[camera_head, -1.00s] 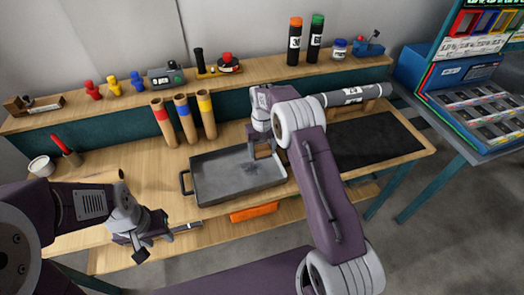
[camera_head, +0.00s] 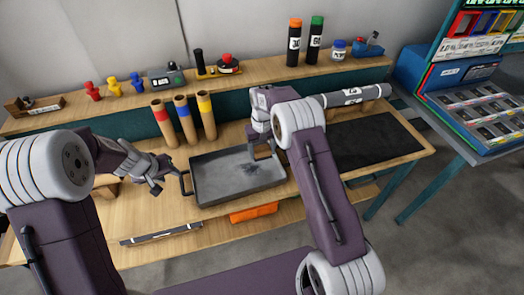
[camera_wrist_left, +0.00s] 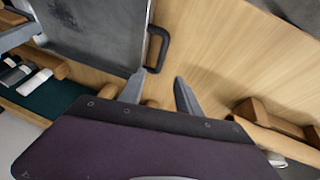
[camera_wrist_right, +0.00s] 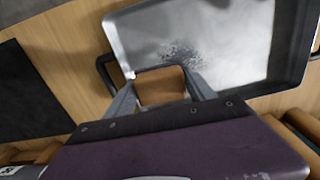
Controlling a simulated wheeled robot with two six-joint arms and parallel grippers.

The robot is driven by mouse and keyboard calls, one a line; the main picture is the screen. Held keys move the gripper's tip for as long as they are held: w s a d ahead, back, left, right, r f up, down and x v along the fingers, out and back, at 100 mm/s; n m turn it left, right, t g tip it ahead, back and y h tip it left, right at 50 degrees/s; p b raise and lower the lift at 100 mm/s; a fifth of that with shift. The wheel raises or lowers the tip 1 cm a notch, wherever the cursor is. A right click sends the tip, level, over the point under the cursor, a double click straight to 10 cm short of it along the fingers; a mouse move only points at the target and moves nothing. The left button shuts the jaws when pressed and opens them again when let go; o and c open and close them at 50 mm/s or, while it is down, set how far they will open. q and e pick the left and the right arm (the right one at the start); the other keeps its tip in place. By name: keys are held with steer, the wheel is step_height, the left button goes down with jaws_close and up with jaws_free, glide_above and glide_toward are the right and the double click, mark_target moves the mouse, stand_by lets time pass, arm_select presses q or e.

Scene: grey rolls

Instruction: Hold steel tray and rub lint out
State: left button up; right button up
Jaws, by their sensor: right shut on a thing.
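The steel tray (camera_head: 215,190) lies on the wooden bench, with a dark handle (camera_head: 184,183) at its left end. A dark speckled patch of lint (camera_head: 262,168) lies on its floor; it also shows in the right wrist view (camera_wrist_right: 180,52). My left gripper (camera_head: 163,178) is just left of that handle. In the left wrist view its fingers (camera_wrist_left: 158,82) are apart and empty, with the handle (camera_wrist_left: 160,42) beyond them. My right gripper (camera_head: 264,153) is over the tray's back right part, shut on a tan block (camera_wrist_right: 160,88) close to the lint.
Three brown tubes (camera_head: 184,120) with coloured bands stand behind the tray. A dark mat (camera_head: 375,143) and a grey roll (camera_head: 350,96) lie to the right. A shelf (camera_head: 140,100) with small tools runs along the back.

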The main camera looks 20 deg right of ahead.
mark_target(181, 180)
arm_select(q)
steer(key=x, duration=1)
steer(key=shift+w+d+f, duration=0.1)
steer(key=shift+w+f, duration=0.05)
steer(key=shift+f, duration=0.15)
steer(key=shift+c, duration=0.3)
jaws_close()
stand_by(0.8)
